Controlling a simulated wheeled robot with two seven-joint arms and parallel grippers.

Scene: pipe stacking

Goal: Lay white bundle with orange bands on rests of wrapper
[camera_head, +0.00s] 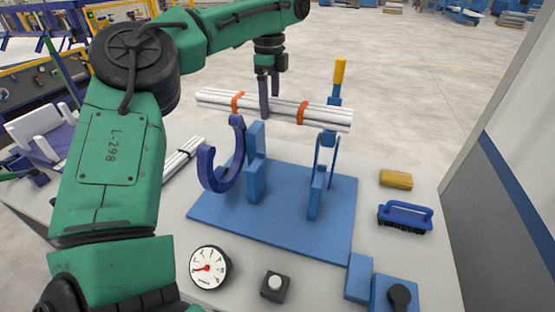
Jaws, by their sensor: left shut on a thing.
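The white bundle with orange bands (270,106) is a set of white pipes with two orange bands. My left gripper (268,104) is shut on it from above, between the bands, and holds it nearly level in the air. The blue wrapper (287,218) stands on the table below, with two upright rests, one left (255,172) and one right (317,194). A dark purple C-shaped ring (236,165) stands by the left rest. The bundle shows above the rests, apart from them. The rests' far sides are partly hidden. My right gripper is out of view.
A yellow-handled lever (339,75) rises behind the right rest, near the bundle's right end. A gauge (209,267), a button box (275,286), a yellow sponge (396,179) and a blue brush (405,217) sit around the wrapper.

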